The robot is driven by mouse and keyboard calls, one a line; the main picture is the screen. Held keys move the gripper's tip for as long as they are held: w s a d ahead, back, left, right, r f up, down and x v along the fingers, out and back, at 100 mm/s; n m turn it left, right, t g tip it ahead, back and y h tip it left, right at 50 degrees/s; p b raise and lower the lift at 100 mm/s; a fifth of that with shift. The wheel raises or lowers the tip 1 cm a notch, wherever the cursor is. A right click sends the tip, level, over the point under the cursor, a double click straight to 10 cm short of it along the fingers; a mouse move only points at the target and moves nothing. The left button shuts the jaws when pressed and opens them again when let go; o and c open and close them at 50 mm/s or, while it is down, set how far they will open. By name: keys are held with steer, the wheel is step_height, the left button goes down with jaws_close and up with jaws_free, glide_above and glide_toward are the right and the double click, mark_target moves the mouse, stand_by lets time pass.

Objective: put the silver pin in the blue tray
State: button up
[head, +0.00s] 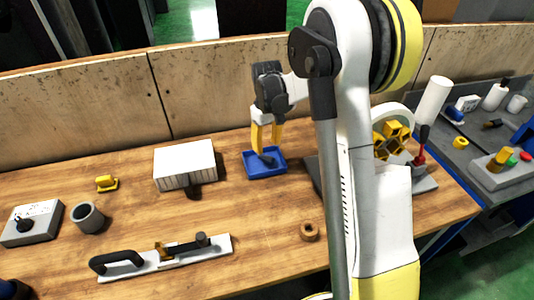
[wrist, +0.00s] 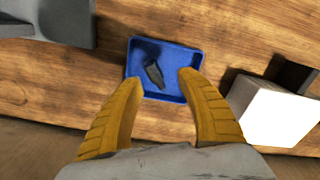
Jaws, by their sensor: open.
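The blue tray (head: 250,170) stands on the wooden bench near the back panel; it also shows in the wrist view (wrist: 190,57). A small dark grey piece (wrist: 154,75) lies on the tray floor, partly in shadow. It looks like the silver pin, but its silver colour cannot be made out. It shows faintly in the head view (head: 268,160). My gripper (head: 266,146) points down over the tray. In the wrist view its yellow fingers (wrist: 162,79) are spread apart with nothing between them, and the piece lies beyond the tips.
A white ribbed block (head: 185,165) stands left of the tray. Bare wood lies in front of the tray.

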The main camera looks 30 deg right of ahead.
steer(key=s+a+r+t, duration=0.2)
steer(key=s+a+r, duration=0.25)
steer(key=r, duration=0.25)
steer(key=s+a+r+t, duration=0.1)
steer(key=s+a+r, duration=0.2)
steer(key=s+r, duration=0.3)
steer(key=s+a+r+m+t, duration=0.2)
steer(key=s+a+t, duration=0.2)
steer(key=s, duration=0.9)
steer(key=shift+s+a+r, duration=0.15)
steer(key=shift+s+a, duration=0.15)
steer(key=shift+a, duration=0.4)
